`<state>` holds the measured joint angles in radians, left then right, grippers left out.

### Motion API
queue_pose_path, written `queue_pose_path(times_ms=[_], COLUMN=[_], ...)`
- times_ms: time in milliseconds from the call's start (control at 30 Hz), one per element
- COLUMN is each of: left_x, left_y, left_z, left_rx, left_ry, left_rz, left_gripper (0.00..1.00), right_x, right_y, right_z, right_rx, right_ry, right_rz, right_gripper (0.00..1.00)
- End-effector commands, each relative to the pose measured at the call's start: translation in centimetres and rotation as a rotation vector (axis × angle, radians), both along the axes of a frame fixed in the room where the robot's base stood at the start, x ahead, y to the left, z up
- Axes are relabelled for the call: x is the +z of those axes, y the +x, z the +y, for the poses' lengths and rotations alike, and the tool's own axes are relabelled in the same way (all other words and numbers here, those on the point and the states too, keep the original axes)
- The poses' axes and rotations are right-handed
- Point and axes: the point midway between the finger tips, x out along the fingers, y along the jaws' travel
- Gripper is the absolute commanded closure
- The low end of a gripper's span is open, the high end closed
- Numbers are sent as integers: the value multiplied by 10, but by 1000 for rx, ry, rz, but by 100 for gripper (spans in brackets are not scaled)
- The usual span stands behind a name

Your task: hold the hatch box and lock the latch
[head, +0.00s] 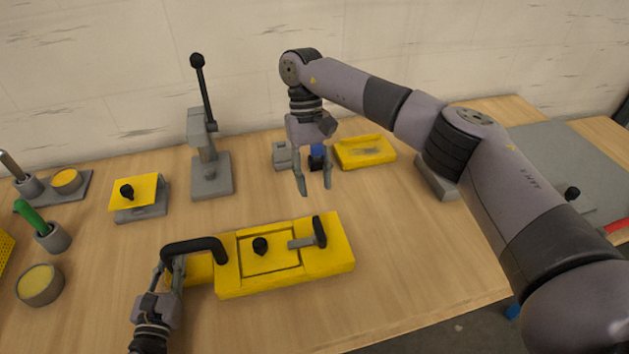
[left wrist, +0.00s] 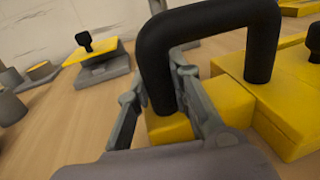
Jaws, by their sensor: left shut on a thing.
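The yellow hatch box (head: 284,285) lies on the wooden table in the head view, with a black knob (head: 260,246) on its lid. Its latch (head: 319,232), a black handle on a grey bar, is at the box's right part. A black bar handle (head: 193,246) stands at the box's left end. My left gripper (head: 175,269) is shut on this handle; the left wrist view shows its fingers on either side of the handle's near leg (left wrist: 157,75). My right gripper (head: 315,192) hangs fingers down above the table, behind the box and apart from the latch. Its fingers are spread with nothing between them.
At left are a yellow plate with a black knob (head: 139,192), a green-handled tool (head: 31,215) and cups. The table right of the box is clear.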

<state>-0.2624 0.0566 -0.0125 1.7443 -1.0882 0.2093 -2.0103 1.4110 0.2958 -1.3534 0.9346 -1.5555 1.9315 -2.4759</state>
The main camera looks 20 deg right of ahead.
Motion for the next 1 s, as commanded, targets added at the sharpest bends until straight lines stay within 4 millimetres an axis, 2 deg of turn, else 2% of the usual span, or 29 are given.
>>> queue_pose_path(times_ms=[100, 133, 467, 800, 867, 1000], left_x=[-1, -1, 0, 0, 0, -1], left_y=[0, 0, 0, -2, -7, -29], left_z=[0, 0, 0, 1, 2, 6], left_rx=[1, 1, 0, 1, 1, 2], left_ry=[0, 0, 0, -1, -1, -1], left_rz=[2, 2, 1, 1, 1, 4], left_gripper=[100, 79, 57, 57, 57, 57], right_x=[0, 0, -1, -1, -1, -1], right_y=[0, 0, 0, 0, 0, 0], right_z=[0, 0, 0, 0, 0, 0], right_rx=[0, 0, 0, -1, -1, -1], right_ry=[0, 0, 0, 0, 0, 0], right_rz=[0, 0, 0, 0, 0, 0], right_gripper=[65, 65, 65, 65, 65, 65])
